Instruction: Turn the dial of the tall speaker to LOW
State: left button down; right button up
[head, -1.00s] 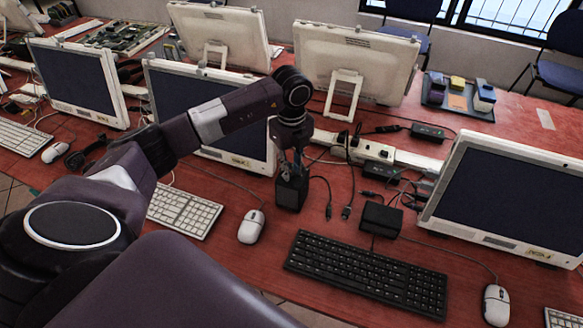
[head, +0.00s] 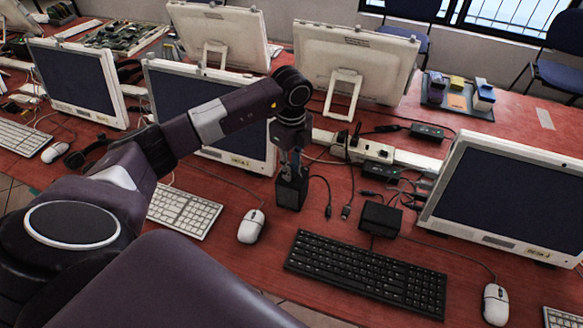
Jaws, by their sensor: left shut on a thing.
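The tall speaker (head: 291,192) is a small black upright box on the red table, right of the middle monitor. My left gripper (head: 291,168) comes down from above onto the speaker's top. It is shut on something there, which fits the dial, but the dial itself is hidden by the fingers. The LOW mark cannot be made out. My right gripper is not in the head view.
A black keyboard (head: 365,272) and a low black box (head: 380,219) lie right of the speaker. A white mouse (head: 251,226) is close on its left. Loose cables and a power strip (head: 370,150) lie behind. A monitor (head: 510,195) stands at right.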

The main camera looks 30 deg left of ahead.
pick_arm(q)
jog(key=c, duration=1.8)
grip_release()
jog(key=shift+o, duration=0.2)
jog(key=shift+r, duration=4.05)
